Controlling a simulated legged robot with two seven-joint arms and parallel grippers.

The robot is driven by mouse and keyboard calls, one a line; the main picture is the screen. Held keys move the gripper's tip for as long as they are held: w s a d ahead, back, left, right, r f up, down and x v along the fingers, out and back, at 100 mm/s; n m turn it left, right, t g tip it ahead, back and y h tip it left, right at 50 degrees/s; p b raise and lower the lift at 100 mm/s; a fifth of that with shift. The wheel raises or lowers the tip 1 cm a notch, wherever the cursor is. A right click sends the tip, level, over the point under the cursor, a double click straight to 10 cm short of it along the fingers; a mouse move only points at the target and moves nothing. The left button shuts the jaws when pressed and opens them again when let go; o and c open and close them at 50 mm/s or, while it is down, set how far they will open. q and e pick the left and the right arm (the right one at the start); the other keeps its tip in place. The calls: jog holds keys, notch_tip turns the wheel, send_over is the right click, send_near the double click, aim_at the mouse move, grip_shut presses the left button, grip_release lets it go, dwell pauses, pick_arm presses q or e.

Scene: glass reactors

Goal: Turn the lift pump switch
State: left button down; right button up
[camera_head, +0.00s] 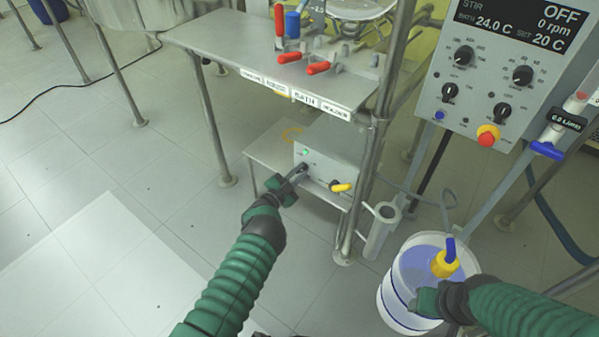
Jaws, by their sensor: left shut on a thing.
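The lift pump (335,166) is a grey box on the lower shelf of the steel frame, with a small lit green light on its front. Its dark switch (303,167) is below that light, mostly covered by my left gripper (300,171). My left gripper reaches in from the left and is shut on the switch. A yellow-handled valve (341,187) sits to the right on the same box. My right gripper (424,301) is low at the right, in front of the bucket's rim; its fingers are too unclear to judge.
A white bucket (392,303) of bluish liquid stands on the floor, with a yellow fitting (445,264) on a blue hose above it. A control panel (490,75) reads OFF at upper right. The upper steel shelf (225,45) overhangs the pump.

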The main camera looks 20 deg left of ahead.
pick_arm(q)
jog(key=c, duration=1.4)
grip_release()
jog(key=shift+f, duration=0.1)
jog(key=p+v, duration=0.8)
jog(key=v, duration=0.9)
jog(key=shift+w, duration=0.15)
